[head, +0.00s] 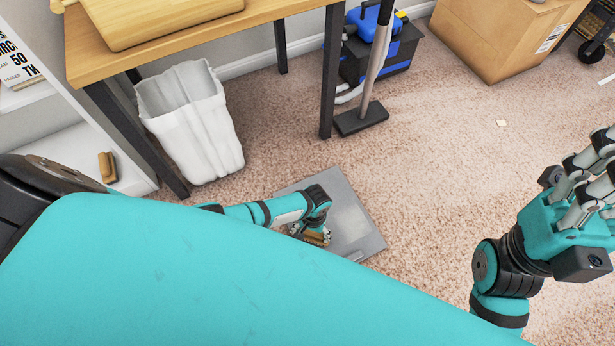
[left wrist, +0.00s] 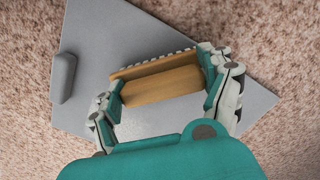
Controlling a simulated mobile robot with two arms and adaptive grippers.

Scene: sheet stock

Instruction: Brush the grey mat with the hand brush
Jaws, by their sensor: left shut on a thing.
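The grey mat (head: 346,195) lies flat on the carpet in the head view, and it fills much of the left wrist view (left wrist: 105,50). My left gripper (head: 317,232) is low over the mat. It is shut on the hand brush (left wrist: 160,85), which has a tan wooden body and a row of pale bristles along its far side. In the head view the brush (head: 314,238) is mostly hidden by the gripper. I cannot tell whether the bristles touch the mat. My right gripper (head: 596,175) is at the right edge, away from the mat, its fingertips partly cut off.
A grey rounded bar (left wrist: 64,77) lies at the mat's edge. A white bin (head: 190,125) stands under the wooden table (head: 250,20). A table leg (head: 332,75), a long-handled tool (head: 362,118) and a cardboard box (head: 490,40) stand behind. Carpet right of the mat is clear.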

